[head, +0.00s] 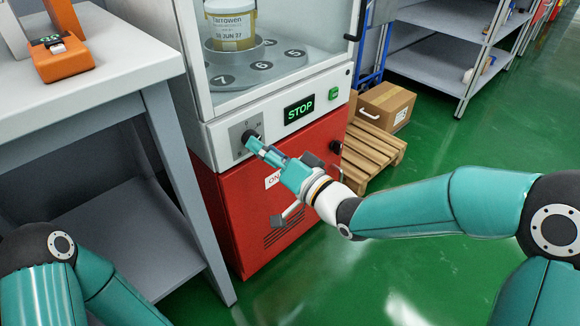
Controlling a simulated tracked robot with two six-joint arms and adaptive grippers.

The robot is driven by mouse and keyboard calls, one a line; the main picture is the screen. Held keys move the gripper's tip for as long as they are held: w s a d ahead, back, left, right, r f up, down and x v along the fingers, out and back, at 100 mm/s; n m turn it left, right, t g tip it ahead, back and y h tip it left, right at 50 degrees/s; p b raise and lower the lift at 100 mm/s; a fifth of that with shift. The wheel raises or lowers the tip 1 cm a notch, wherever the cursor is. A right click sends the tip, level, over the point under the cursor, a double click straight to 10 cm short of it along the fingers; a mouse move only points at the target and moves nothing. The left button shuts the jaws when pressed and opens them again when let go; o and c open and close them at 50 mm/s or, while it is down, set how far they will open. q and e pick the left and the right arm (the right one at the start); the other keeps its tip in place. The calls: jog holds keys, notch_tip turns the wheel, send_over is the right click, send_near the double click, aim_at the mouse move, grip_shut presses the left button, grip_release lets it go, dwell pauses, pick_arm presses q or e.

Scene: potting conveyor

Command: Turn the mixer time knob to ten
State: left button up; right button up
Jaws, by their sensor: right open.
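The mixer (310,84) stands in the middle, with a white control panel above a red cabinet. Its time knob (248,135) is a small dark knob on a grey dial plate (237,139) at the panel's left. The dial marks are too small to read well. My right gripper (254,145) reaches in from the right with its fingertips at the knob, open. I cannot tell whether the fingers touch the knob. A display (298,110) reads STOP in green. My left arm shows at the lower left, but its gripper is out of view.
A green button (334,94) sits right of the display. A tub (231,24) stands on a numbered turntable inside the mixer. A grey table (90,75) with an orange device (66,60) is close on the left. A pallet (370,155) and cardboard box (386,106) stand behind.

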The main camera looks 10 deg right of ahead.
jog(key=v, duration=1)
jog(key=shift+d+f, duration=0.1)
